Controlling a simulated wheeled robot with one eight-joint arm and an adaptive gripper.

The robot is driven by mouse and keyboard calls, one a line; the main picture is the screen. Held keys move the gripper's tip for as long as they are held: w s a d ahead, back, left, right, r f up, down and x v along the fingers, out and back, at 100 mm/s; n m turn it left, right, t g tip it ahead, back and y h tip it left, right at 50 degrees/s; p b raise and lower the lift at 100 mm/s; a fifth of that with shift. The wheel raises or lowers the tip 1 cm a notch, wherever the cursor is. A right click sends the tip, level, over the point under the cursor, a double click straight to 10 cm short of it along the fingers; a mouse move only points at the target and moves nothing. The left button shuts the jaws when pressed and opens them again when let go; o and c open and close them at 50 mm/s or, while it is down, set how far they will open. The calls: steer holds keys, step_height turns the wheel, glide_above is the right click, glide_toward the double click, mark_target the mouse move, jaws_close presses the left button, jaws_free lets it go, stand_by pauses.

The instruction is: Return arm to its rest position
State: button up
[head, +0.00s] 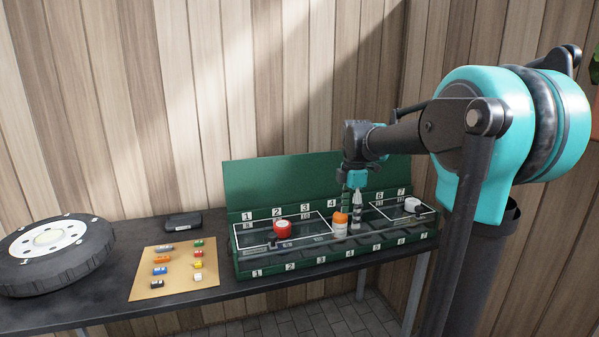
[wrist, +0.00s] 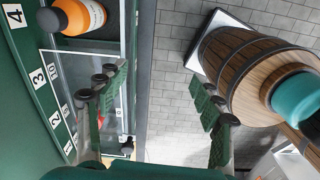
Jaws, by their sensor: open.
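My gripper (head: 350,204) hangs from my arm over the right half of the open green case (head: 290,170), pointing down. In the wrist view my gripper (wrist: 160,82) has its two green-padded fingers wide apart, with nothing held between them. An orange bottle with a white band (head: 340,222) stands in the case, close by the fingers in the head view. In the wrist view the orange bottle (wrist: 82,17) is at the upper left, outside the fingers. My arm reaches in from the right, bent.
The case has numbered slots, clear lids, a red round item (head: 282,229) and a white item (head: 412,204). A tan board (head: 176,284) with several small coloured pieces, a dark box (head: 184,222) and a wheel (head: 52,260) lie left. A wooden barrel (wrist: 240,60) stands on the floor.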

steer(key=s+d+f+m+t, duration=0.2)
steer(key=s+f+m, duration=0.7)
steer(key=s+m, duration=0.1)
steer(key=s+d+f+m+t, duration=0.1)
steer(key=s+f+m+t, duration=0.1)
steer(key=s+f+m, duration=0.7)
steer(key=shift+s+d+f+m, duration=0.4)
steer(key=shift+s+f, duration=0.15)
steer(key=shift+s, duration=0.15)
